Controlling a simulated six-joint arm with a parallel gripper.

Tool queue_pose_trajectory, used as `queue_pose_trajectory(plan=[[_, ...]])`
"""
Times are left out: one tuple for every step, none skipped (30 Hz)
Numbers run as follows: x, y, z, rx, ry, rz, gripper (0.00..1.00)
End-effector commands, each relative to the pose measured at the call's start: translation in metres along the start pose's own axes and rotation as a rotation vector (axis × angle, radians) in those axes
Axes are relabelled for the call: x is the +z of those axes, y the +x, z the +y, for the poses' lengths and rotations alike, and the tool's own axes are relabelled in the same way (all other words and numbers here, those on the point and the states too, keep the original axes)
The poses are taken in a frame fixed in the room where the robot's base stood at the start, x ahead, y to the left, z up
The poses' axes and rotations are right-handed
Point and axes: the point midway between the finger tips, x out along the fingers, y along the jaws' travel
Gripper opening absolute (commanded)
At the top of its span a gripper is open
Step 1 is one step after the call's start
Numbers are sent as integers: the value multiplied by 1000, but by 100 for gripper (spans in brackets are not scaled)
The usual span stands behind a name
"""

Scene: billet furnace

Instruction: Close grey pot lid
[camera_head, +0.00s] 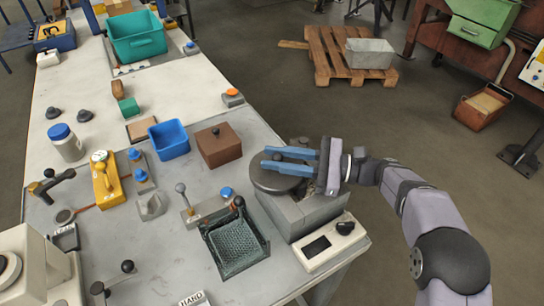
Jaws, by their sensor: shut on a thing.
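The grey pot lid (272,184) is a dark round disc over the far left part of a grey block-shaped pot housing (308,213). My gripper (275,160) reaches in from the right with its two blue fingers over the lid. It is shut on the lid, at its upper side. The fingers and wrist hide the exact grip point and part of the lid. I cannot tell whether the lid rests flat or is slightly raised.
A control box (332,243) with a black knob stands in front of the pot. A brown box (218,146), a blue bin (168,139) and a mesh basket (236,244) lie to the left. The table's right edge is close to the pot. A pallet (335,62) lies on the floor beyond.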

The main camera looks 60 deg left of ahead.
Motion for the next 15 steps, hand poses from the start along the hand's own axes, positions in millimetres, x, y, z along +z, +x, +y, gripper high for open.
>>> queue_pose_trajectory(plan=[[-1, -3, 1, 20, -2, -5, 0], [-1, -4, 1, 32, -2, -6, 0], [-1, -6, 2, 48, -2, -10, 0], [-1, -7, 2, 58, -1, -12, 0], [0, -8, 3, 68, -2, -14, 0], [0, -10, 4, 82, -2, -17, 0], [-1, -10, 4, 91, -1, -18, 0], [0, -11, 4, 100, -1, -20, 0], [0, -13, 5, 112, -2, -23, 0], [0, -14, 5, 120, -1, -25, 0], [0, -14, 6, 128, 0, -26, 0], [1, -16, 6, 140, -1, -28, 0], [0, -16, 7, 147, -2, -30, 0], [0, -17, 7, 155, 0, -31, 0], [1, -18, 7, 165, -1, -33, 0]])
